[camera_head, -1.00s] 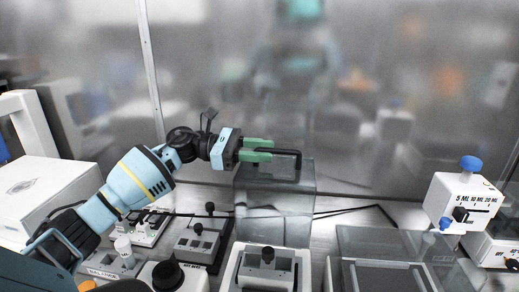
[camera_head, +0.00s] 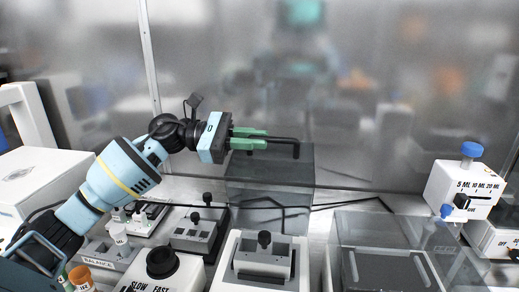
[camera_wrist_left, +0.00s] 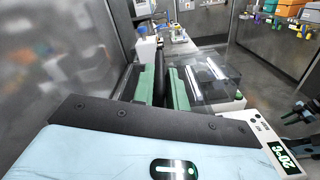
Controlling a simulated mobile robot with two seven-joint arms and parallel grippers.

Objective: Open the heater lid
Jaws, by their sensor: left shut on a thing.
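The heater lid (camera_head: 262,178) is a see-through panel in the middle of the head view, standing raised behind the row of devices. My left gripper (camera_head: 268,141) comes in from the left at its top edge. Its green fingers are shut on the lid's black handle (camera_head: 297,151). The handle also shows as a dark bar (camera_wrist_left: 173,86) between the green fingers in the wrist view. A 20°C display (camera_wrist_left: 288,155) shows at the lower right there.
A white device with a grey block (camera_head: 264,262) stands in front. A see-through case (camera_head: 385,232) is to its right, and a white dispenser with a blue knob (camera_head: 462,188) farther right. A grey wall (camera_head: 360,100) rises close behind the lid.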

